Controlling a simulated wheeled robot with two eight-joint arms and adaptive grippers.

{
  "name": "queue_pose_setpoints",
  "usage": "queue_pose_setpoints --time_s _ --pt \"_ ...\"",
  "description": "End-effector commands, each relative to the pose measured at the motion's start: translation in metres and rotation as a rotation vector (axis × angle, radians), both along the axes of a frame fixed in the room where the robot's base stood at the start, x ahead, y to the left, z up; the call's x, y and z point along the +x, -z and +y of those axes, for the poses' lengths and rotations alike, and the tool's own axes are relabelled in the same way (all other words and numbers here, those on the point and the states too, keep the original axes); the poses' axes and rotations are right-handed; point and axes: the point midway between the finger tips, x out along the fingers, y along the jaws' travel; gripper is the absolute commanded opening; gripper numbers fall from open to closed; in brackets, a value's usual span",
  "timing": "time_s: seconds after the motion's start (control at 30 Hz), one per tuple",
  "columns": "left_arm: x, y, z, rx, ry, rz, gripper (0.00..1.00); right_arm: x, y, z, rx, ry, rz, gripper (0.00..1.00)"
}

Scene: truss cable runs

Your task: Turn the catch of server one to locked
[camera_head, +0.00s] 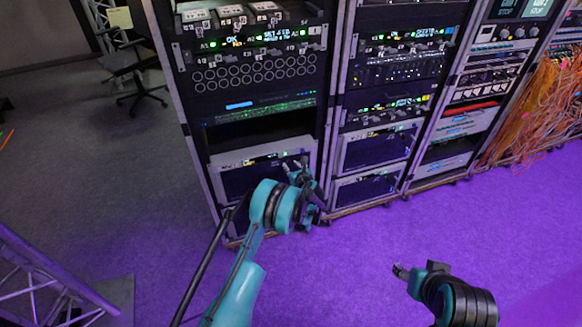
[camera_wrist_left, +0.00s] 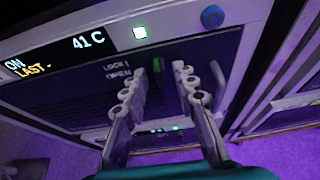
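A server with a pale frame (camera_head: 222,160) sits low in the left rack, and my left gripper (camera_head: 304,168) is in front of its right end. In the left wrist view its front (camera_wrist_left: 60,92) shows "41 C", a lit green square and the printed words LOCK and OPEN. My left gripper (camera_wrist_left: 161,75) has its two fingers apart on either side of a dark upright piece (camera_wrist_left: 157,66), possibly the catch, beside those words. Its exact angle and any contact are unclear. My right gripper (camera_head: 412,270) hangs over the floor, away from the racks; its opening is unclear.
More rack units (camera_head: 378,150) stand to the right, with orange cables (camera_head: 535,105) beyond. A blue knob (camera_wrist_left: 212,17) is on the frame above my left fingers. A chair (camera_head: 135,75) and a truss (camera_head: 45,275) stand at left. The purple-lit floor (camera_head: 370,240) is clear.

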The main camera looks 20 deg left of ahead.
Motion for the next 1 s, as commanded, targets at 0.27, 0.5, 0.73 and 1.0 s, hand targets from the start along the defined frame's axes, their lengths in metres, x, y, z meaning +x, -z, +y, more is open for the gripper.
queue_pose_setpoints --time_s 0.27,0.5,0.73,1.0 --pt "-0.041 -0.021 -0.029 0.001 0.004 0.0 0.28 0.0 0.0 0.0 0.0 0.0 0.0 0.52" --pt "-0.075 -0.038 -0.052 0.0 0.002 0.0 0.28 0.0 0.0 0.0 0.0 0.0 0.0 0.52" --pt "-0.087 -0.044 -0.06 0.002 0.002 0.0 0.28 0.0 0.0 0.0 0.0 0.0 0.0 0.52" --pt "-0.087 -0.044 -0.06 0.001 0.0 0.0 0.28 0.0 0.0 0.0 0.0 0.0 0.0 0.52"
